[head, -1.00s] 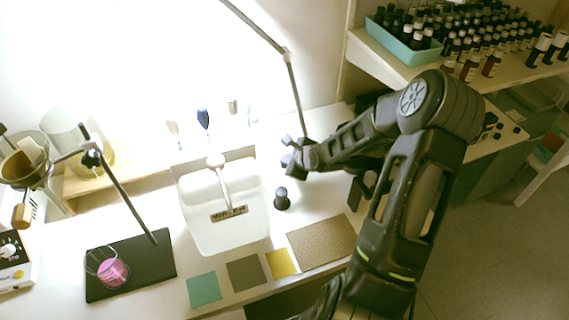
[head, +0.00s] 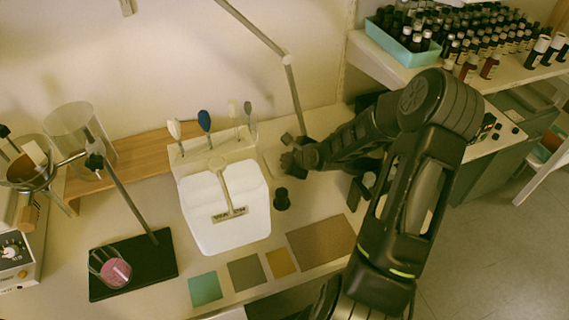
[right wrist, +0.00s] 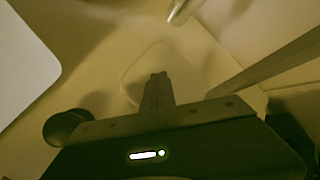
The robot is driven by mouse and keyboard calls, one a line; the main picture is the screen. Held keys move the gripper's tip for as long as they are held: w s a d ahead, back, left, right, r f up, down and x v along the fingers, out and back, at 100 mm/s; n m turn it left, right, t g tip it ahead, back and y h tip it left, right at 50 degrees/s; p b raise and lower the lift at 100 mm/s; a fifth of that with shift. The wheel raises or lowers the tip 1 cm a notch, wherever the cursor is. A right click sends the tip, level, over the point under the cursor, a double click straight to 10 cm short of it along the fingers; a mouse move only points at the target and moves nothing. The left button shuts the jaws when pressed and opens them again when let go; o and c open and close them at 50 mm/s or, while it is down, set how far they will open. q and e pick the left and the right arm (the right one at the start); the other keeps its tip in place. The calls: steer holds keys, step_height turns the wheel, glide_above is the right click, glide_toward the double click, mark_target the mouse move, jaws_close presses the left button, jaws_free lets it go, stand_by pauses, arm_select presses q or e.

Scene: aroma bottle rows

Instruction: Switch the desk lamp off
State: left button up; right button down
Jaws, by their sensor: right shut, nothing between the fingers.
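The desk lamp's thin grey jointed arm (head: 292,85) rises from the bench near the back wall and runs out of the top of the head view. My right gripper (head: 288,150) is at the foot of the lamp arm, low over the bench. In the right wrist view its fingers (right wrist: 158,90) are together and empty, over a pale rounded base (right wrist: 165,65) from which a slanting pole (right wrist: 265,68) rises. I cannot tell whether the fingertips touch the base. The lamp's switch is not clearly visible. My left gripper is not in view.
A small black knob-like object (head: 282,199) stands just in front of my right gripper. A white tray (head: 245,225) lies to its left. A stand with a black base (head: 135,262) and glass beaker is further left. Bottles fill a shelf (head: 400,72) at right.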

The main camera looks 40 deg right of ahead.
steer(key=shift+r, duration=0.1)
step_height(320, 180, up, 6)
steer(key=p, duration=0.6)
stand_by(0.4)
